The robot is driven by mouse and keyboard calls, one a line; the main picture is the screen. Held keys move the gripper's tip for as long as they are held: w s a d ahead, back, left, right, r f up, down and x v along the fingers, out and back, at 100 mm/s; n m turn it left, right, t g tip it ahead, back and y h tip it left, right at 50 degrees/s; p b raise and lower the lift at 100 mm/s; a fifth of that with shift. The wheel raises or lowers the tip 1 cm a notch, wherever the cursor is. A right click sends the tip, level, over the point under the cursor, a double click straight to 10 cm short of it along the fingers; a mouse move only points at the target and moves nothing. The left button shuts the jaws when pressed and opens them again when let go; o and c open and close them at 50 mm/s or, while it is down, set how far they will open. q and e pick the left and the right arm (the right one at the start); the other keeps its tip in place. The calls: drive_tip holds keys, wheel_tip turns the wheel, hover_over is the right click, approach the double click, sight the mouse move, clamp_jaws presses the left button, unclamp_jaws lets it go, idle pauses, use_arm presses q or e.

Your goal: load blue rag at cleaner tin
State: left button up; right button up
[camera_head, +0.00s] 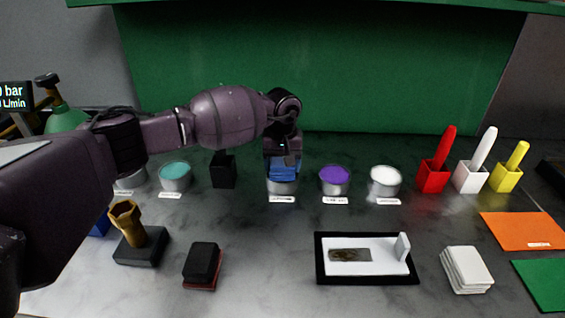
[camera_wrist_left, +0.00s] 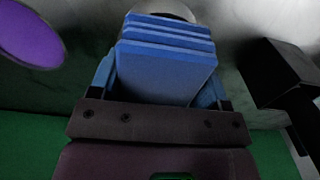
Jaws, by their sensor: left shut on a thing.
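My left gripper (camera_head: 283,160) reaches in over the row of tins and is shut on the blue rag (camera_head: 283,172). In the left wrist view the rag (camera_wrist_left: 165,70) is a folded, layered blue stack held between the two blue fingers (camera_wrist_left: 160,88). The rag is directly above or in the mouth of a tin (camera_head: 283,188), whose contents are hidden; I cannot tell whether they touch. That tin's rim (camera_wrist_left: 165,10) shows just past the rag in the left wrist view. Its label is too small to read. My right gripper is out of view.
A black block (camera_head: 223,170) and teal tin (camera_head: 175,174) stand left of the held rag. A purple tin (camera_head: 334,180) and white tin (camera_head: 385,181) stand right. A white plate on a black tray (camera_head: 320,276) lies in front. A green panel (camera_head: 330,70) stands behind.

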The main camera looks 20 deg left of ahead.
use_arm(q)
drive_tip(key=shift+f, duration=0.55)
idle(1.2)
drive_tip(key=shift+b, duration=0.35)
drive_tip(key=shift+s+f, duration=0.1)
drive_tip(key=shift+f, duration=0.1)
idle(1.1)
drive_tip(key=shift+r, duration=0.1)
drive_tip(key=shift+r, duration=1.1)
drive_tip(key=shift+r+p, duration=0.6)
drive_tip(key=shift+r, duration=1.95)
drive_tip(key=shift+f, duration=0.1)
